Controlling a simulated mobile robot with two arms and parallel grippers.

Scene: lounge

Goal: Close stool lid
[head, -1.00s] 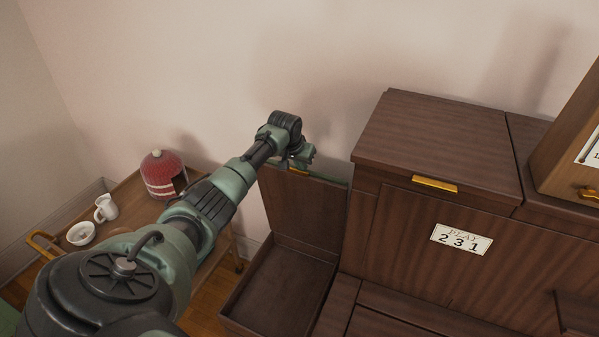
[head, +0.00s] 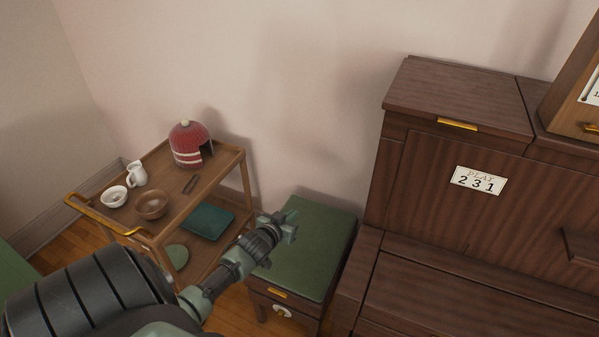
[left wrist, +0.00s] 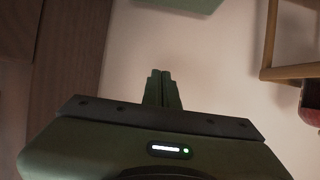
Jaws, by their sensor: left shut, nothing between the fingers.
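The stool (head: 283,298) stands between the tea cart and the piano. Its green padded lid (head: 318,248) lies flat on the stool body and looks closed. A brass pull shows on the front edge. My left gripper (head: 289,222) is shut and empty. It appears over the left part of the lid; whether it touches the lid cannot be told. In the left wrist view the fingertips (left wrist: 162,76) are together with nothing between them. My right gripper is not in view.
The dark piano (head: 430,150) with a number card (head: 479,181) stands close on the stool's right. The wooden tea cart (head: 217,172) on the left carries a red striped cozy (head: 188,146), a white jug (head: 137,174) and bowls (head: 152,205). Bare wall lies behind.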

